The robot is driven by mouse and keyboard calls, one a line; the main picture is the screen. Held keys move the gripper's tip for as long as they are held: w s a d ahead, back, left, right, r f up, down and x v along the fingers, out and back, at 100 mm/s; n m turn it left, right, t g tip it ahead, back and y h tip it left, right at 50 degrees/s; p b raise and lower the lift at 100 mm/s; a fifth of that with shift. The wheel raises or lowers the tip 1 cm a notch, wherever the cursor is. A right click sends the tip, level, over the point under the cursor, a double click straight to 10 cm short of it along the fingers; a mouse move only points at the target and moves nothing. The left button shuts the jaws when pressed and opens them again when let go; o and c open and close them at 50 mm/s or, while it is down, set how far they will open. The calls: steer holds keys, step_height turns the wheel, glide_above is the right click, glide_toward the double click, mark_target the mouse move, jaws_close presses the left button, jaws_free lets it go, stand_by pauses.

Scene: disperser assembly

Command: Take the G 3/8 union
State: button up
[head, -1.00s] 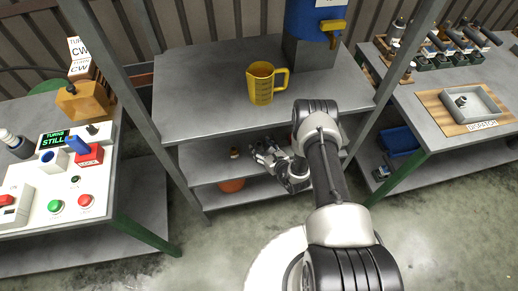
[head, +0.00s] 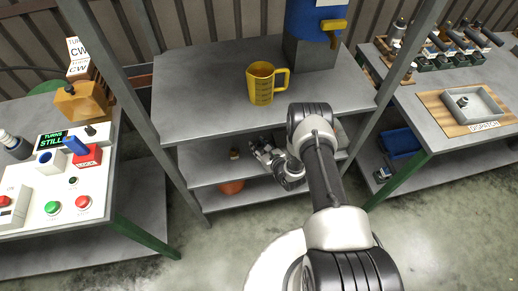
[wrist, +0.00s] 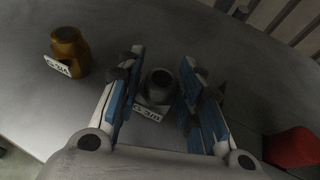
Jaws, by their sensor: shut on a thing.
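A dark grey union (wrist: 160,84) with a round open top stands between my gripper's blue-padded fingers (wrist: 160,72) in the wrist view. A white label (wrist: 149,112) lies at its foot; its text is too small to read surely. My gripper is shut on this union, low over the grey shelf. In the head view my gripper (head: 262,152) reaches onto the middle shelf (head: 205,170), under the top board; the union cannot be made out there. A brass fitting (wrist: 69,50) with its own label stands to the left; it also shows in the head view (head: 234,153).
A red object (wrist: 292,148) lies right of my fingers. The top board (head: 190,100) above carries a yellow jug (head: 261,84) and a blue tank (head: 312,20). Metal posts flank the shelves. An orange container (head: 231,187) sits on the bottom shelf.

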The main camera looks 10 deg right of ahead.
steer(key=c, duration=0.4)
steer(key=shift+c, duration=0.3)
steer(key=shift+r, duration=0.1)
